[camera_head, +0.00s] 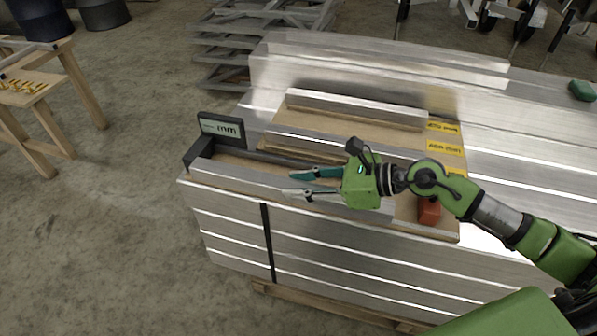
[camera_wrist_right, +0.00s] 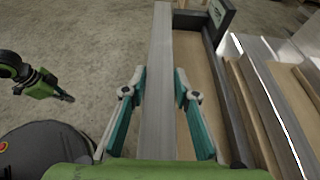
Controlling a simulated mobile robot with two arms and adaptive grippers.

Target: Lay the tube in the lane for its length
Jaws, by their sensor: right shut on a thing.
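My right gripper (camera_head: 291,182) reaches in from the right over the near side of the stack and is shut on a long grey metal tube (camera_head: 240,178). In the right wrist view, the tube (camera_wrist_right: 160,60) runs lengthwise between the two fingers (camera_wrist_right: 158,85). It lies along the near side of the measuring trough, beside its dark rail. A display marked (mm) (camera_head: 222,130) stands at the trough's left end. The lanes are on the wooden board (camera_head: 330,140), with yellow labels (camera_head: 444,127) at their right ends; the label print is too small to read. A green arm part of mine (camera_wrist_right: 40,85) shows at left, its jaws unclear.
Another metal bar (camera_head: 355,108) lies along the board's far side. An orange-red block (camera_head: 429,210) sits near the board's right end, close to my wrist. A green object (camera_head: 582,90) lies at the far right. A wooden bench (camera_head: 40,90) stands at left across open floor.

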